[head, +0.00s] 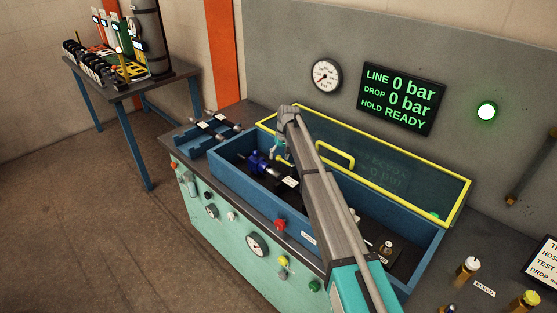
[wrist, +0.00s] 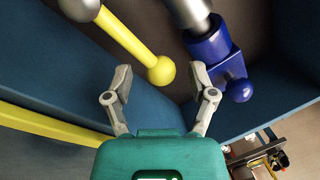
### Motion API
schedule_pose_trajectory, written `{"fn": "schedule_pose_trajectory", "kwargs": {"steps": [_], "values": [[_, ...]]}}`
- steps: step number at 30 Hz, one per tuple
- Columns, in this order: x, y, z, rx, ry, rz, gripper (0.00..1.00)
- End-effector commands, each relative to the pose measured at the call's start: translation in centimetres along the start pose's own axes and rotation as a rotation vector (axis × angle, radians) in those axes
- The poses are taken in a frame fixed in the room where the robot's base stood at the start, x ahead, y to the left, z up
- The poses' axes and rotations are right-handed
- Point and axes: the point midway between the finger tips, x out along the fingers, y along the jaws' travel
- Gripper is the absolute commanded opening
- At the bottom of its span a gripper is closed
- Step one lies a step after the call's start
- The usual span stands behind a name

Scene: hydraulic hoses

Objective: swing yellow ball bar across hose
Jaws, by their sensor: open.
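The yellow ball bar (wrist: 133,44) shows in the wrist view, running from upper left to a round ball end. Its ball (wrist: 160,71) is between my gripper's fingertips, with gaps on both sides. My gripper (wrist: 163,80) is open and holds nothing. Right of the ball is a blue fitting (wrist: 212,47) with a blue ball-ended lever (wrist: 239,90). A grey cylinder (wrist: 188,12) enters the fitting; I cannot tell whether it is the hose. In the head view my gripper (head: 281,152) is inside the blue trough, near the blue fitting (head: 258,162). My arm hides much of the trough there.
The blue trough's walls (head: 240,190) surround my gripper. A yellow-framed clear lid (head: 425,188) with a yellow handle stands raised behind. The wall display (head: 398,99) reads line 0 bar, drop 0 bar, hold READY. A green lamp (head: 487,111) glows.

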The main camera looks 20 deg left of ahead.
Motion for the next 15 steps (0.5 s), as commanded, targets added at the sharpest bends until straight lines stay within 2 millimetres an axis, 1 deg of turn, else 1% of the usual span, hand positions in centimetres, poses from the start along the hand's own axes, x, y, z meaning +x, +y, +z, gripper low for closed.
{"fn": "schedule_pose_trajectory", "kwargs": {"steps": [3,12,14,15], "values": [[0.26,0.01,0.0,0.0,0.0,0.0,0.73],[0.22,0.03,0.0,0.001,0.0,0.0,0.73],[0.22,0.04,0.0,0.001,0.0,0.0,0.63],[0.22,0.04,0.0,0.001,0.0,0.0,0.56]]}}
